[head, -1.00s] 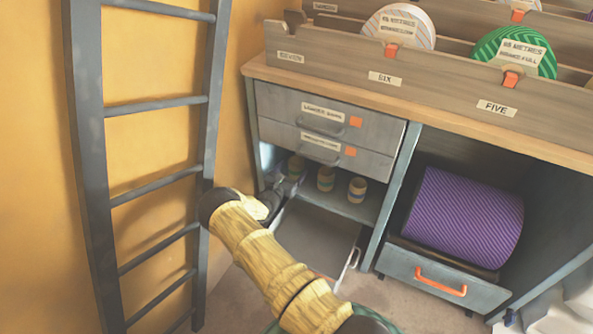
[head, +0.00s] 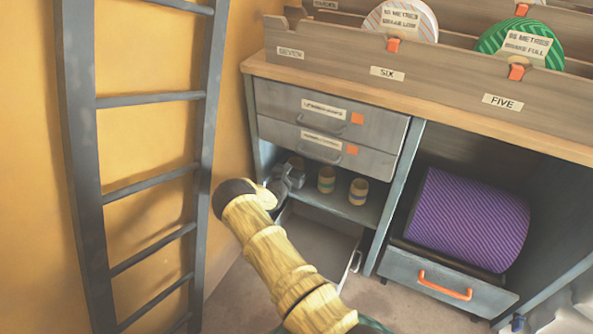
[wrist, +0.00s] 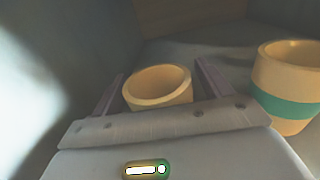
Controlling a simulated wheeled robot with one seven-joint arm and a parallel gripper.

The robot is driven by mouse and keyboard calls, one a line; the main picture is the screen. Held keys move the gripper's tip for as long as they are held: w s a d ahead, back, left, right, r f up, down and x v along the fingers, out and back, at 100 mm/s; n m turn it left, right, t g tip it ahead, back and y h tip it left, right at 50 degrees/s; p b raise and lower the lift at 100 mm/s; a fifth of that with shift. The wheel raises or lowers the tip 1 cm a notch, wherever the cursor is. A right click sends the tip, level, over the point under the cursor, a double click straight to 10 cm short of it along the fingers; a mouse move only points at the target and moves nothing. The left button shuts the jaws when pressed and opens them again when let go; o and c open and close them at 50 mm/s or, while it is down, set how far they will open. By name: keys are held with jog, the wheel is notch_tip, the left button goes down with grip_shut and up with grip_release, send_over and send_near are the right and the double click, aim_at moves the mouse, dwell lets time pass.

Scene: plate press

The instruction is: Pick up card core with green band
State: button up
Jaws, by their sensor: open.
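My gripper (head: 290,176) is open inside the cubby under the two drawers, at its left end. In the wrist view my gripper's fingers (wrist: 160,70) stand on either side of a tan card core (wrist: 157,82). The core is upright, with its open rim showing. The palm hides its lower part, so its band colour cannot be told. To the right a second card core (wrist: 286,90) shows a teal-green band and stands outside the fingers. In the head view this banded core appears as the middle one (head: 326,180), beside another banded core (head: 358,191) at right.
The cubby's wall is close on the left, and the drawers (head: 325,125) are just above. A pulled-out tray or flap (head: 318,240) lies below the shelf. A purple roll (head: 468,220) fills the right bay. A ladder (head: 82,160) stands at left.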

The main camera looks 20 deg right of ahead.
jog(key=c, duration=1.1)
jog(key=shift+o, duration=0.2)
jog(key=shift+r+p, duration=0.4)
jog(key=shift+r, duration=0.1)
notch_tip(320, 180, up, 3)
jog(key=shift+r+p, duration=0.1)
jog(key=shift+p, duration=1.05)
jog(key=p+v, duration=0.5)
jog(key=v, duration=1.3)
jog(key=shift+f+p, duration=0.4)
